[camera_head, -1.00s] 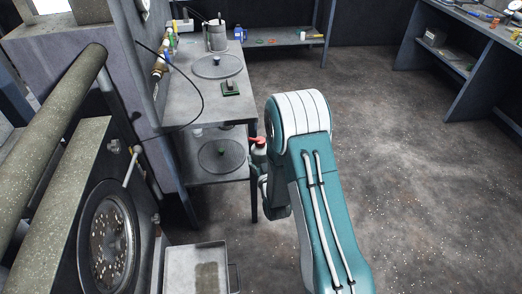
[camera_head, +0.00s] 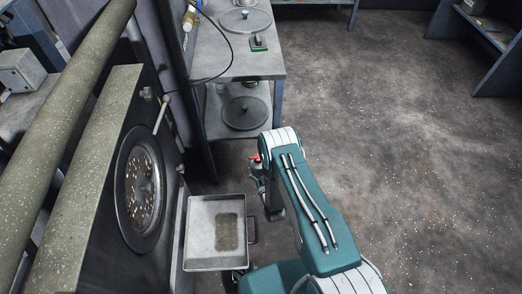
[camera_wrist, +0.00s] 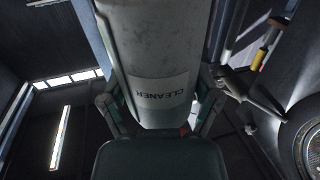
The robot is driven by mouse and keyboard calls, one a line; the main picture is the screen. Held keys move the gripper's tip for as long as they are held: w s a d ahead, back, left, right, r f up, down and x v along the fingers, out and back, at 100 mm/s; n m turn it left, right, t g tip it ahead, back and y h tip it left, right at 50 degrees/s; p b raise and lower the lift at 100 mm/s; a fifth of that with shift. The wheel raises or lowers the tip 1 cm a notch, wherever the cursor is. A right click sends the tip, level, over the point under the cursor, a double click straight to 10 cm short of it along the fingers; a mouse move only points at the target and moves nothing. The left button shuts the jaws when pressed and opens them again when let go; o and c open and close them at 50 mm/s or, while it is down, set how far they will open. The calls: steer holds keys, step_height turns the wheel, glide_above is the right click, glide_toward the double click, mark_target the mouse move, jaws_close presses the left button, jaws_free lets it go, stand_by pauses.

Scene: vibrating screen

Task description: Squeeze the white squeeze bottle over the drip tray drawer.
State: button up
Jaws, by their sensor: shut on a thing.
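The white squeeze bottle (camera_wrist: 160,50) fills the middle of the wrist view, with a label reading CLEANER upside down in the picture. My gripper (camera_wrist: 160,108) is shut on the bottle, one finger at each side. In the head view the bottle's red top (camera_head: 254,158) shows beside my gripper (camera_head: 260,178), and most of its body is hidden. The drip tray drawer (camera_head: 196,250) is a pale metal tray with a handle on its right side and a darker patch on its floor. The bottle appears beyond and to the right of the drawer, not over it.
The grey machine with a round port (camera_head: 140,190) stands left of the drawer. A two-shelf bench (camera_head: 240,65) with round lids stands behind it. Another bench (camera_head: 485,45) stands at the far right. The speckled floor (camera_head: 400,150) on the right is clear.

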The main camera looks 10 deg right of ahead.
steer(key=s+a+f+y, duration=0.1)
steer(key=s+a+f, duration=0.1)
steer(key=s+f, duration=0.75)
steer(key=w+d+f+n+t+y, duration=0.1)
steer(key=w+d+n, duration=0.3)
steer(key=n, duration=0.5)
steer(key=shift+w+d+f+y, duration=0.3)
steer(key=shift+d, duration=0.4)
steer(key=o, duration=0.8)
steer(key=shift+d+r+n, duration=0.1)
steer(key=shift+d+n, duration=0.05)
steer(key=shift+n, duration=0.55)
steer(key=c, duration=0.8)
